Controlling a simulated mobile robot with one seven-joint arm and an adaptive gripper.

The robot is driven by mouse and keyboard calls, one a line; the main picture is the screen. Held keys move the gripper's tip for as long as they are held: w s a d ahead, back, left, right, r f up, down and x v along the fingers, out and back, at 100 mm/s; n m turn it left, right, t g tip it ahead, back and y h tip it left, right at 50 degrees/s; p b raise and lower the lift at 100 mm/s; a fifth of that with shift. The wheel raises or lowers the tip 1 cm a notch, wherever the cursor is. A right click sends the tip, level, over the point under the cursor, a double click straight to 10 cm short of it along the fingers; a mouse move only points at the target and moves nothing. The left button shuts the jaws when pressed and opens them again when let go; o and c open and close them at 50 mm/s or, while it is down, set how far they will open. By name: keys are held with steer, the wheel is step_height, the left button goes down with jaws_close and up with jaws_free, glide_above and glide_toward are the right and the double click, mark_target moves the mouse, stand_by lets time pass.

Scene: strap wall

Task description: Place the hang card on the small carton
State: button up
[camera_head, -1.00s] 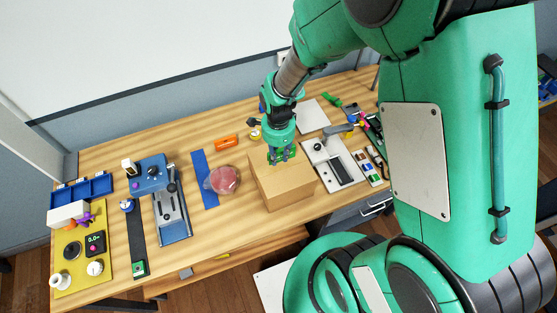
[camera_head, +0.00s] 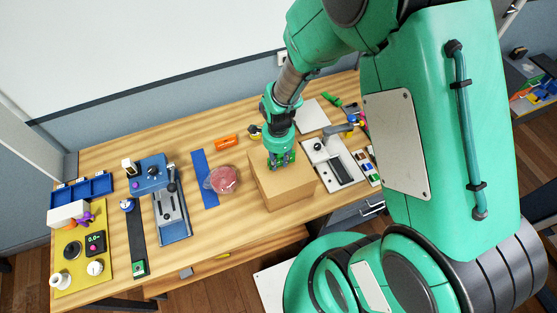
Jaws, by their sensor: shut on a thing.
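The small carton (camera_head: 290,190) is a plain brown box standing on the wooden table, right of the middle. My gripper (camera_head: 281,164) points down over the back part of its top. It is shut on a small green piece (camera_head: 291,156), which I take to be the hang card. Most of the card is hidden by the fingers. The fingertips are at or just above the carton's top face; I cannot tell whether the card touches it.
A bag of red contents (camera_head: 222,180) lies left of the carton on a blue strip (camera_head: 203,172). A white-grey device (camera_head: 340,165) stands close on its right. An orange object (camera_head: 227,142) lies behind. Bare wood (camera_head: 240,205) shows at front left.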

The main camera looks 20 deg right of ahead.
steer(key=o, duration=0.7)
steer(key=shift+o, duration=0.2)
steer(key=shift+r, duration=0.1)
step_height(320, 180, up, 12)
steer(key=shift+r, duration=0.1)
stand_by(0.5)
step_height(320, 180, up, 18)
steer(key=n+t, duration=0.3)
steer(key=n, duration=0.6)
glide_above(279, 157)
steer(key=s, duration=0.6)
steer(key=s+r+n+t, duration=0.2)
steer(key=s+r+n, duration=0.7)
steer(key=shift+s+r+t, duration=0.3)
steer(key=shift+s+r, duration=0.1)
